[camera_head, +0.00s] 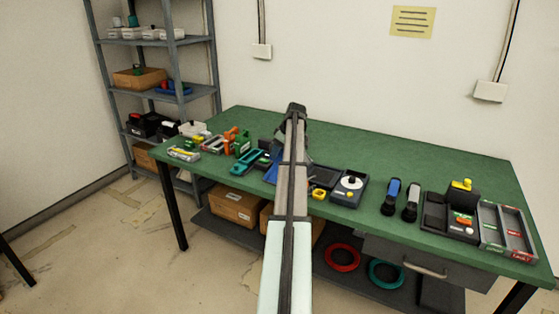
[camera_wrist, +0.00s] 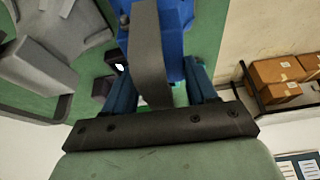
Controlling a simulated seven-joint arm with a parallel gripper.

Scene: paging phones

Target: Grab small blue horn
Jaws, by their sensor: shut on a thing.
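A blue thing, which I take to be the small blue horn (camera_wrist: 176,38), fills the top middle of the wrist view between the fingers of my gripper (camera_wrist: 160,72). A grey part crosses in front of it, so its full shape is hidden. My gripper is shut on it. A patch of blue (camera_head: 272,170) shows just left of the arm and looks like part of the horn. I cannot tell if the horn is clear of the bench.
The green workbench (camera_head: 420,155) holds a teal handset (camera_head: 246,161), a dark device with a white dial (camera_head: 350,187), two handheld pieces (camera_head: 402,197) and a tray (camera_head: 505,232) at the right. A shelf rack (camera_head: 165,90) stands behind left. The bench's back strip is clear.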

